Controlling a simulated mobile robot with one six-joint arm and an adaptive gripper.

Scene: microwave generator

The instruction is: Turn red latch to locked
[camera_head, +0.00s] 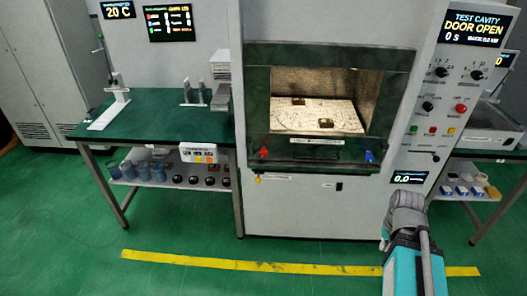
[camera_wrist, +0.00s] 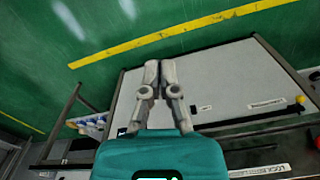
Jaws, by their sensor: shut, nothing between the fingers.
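The red latch (camera_head: 264,153) is a small red knob at the lower left of the cavity frame (camera_head: 255,110) on the big white machine. A red bit at the right edge of the wrist view (camera_wrist: 317,143) seems to be the same latch, mostly cut off. A blue knob (camera_head: 369,156) sits at the lower right of the frame. My gripper (camera_wrist: 160,66) is shut and empty in the wrist view, before the machine's white lower front and apart from the red latch. In the head view my arm is at the lower right, and the fingertips cannot be made out.
The cavity shows a pale floor (camera_head: 315,116) with brown pieces. The display (camera_head: 475,28) reads "DOOR OPEN". A green-topped bench (camera_head: 150,115) stands left, and a control panel with knobs is at right. A yellow floor line (camera_head: 230,264) crosses the clear green floor in front.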

